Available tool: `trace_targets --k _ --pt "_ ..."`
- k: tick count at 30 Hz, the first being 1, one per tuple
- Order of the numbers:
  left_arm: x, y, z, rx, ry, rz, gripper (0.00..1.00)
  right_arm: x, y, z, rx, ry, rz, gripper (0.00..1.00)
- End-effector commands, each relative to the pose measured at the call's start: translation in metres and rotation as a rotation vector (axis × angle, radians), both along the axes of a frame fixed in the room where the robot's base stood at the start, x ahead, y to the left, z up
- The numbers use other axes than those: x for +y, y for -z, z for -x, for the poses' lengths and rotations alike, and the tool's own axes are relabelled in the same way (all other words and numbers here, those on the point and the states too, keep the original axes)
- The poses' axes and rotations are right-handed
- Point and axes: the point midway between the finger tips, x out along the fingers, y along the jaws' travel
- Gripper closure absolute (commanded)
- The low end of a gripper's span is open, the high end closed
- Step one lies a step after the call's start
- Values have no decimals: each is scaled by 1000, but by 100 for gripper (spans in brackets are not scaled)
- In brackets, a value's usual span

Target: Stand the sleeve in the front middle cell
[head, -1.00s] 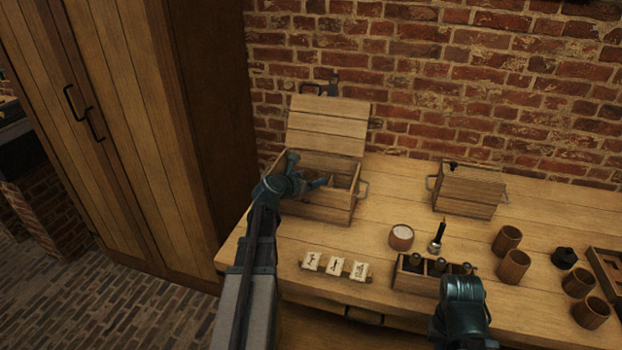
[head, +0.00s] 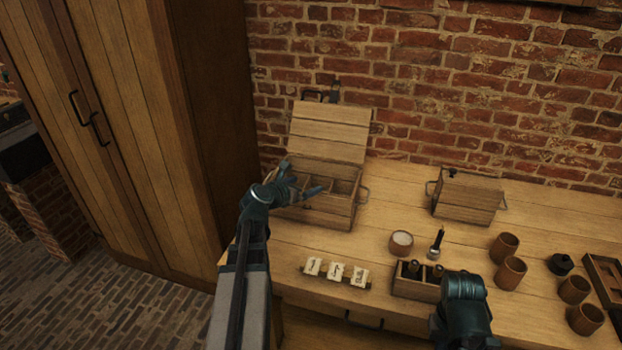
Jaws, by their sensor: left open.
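A wooden box (head: 325,214) with its lid raised stands at the back left of the bench, and thin dividers split its inside into cells. My left gripper (head: 304,180) is open over the box's left and middle part, its fingers spread and nothing seen between them. The gripper hides part of the cells, including much of the front ones. I cannot make out a sleeve inside the box. My right arm comes in at the lower right in front of a small rack; its fingers are hidden.
The small rack (head: 405,285) holds dark bottles. A cup of white stuff (head: 401,243), a dark-handled tool (head: 437,241), three label cards (head: 335,271), a closed box (head: 468,199), several brown cups (head: 511,272) and a black pot (head: 561,264) stand on the bench (head: 385,208).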

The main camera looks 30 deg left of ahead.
Motion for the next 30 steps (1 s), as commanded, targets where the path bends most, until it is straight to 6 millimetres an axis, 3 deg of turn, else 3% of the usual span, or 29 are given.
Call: trace_targets --k 3,10,30 --pt "0 -14 25 -2 -4 2 0 0 -13 0 0 0 0 100" --pt "2 -23 51 -2 -3 3 0 0 -23 0 0 0 0 100" --pt "3 -25 57 -3 -3 3 0 0 -24 0 0 0 0 100"
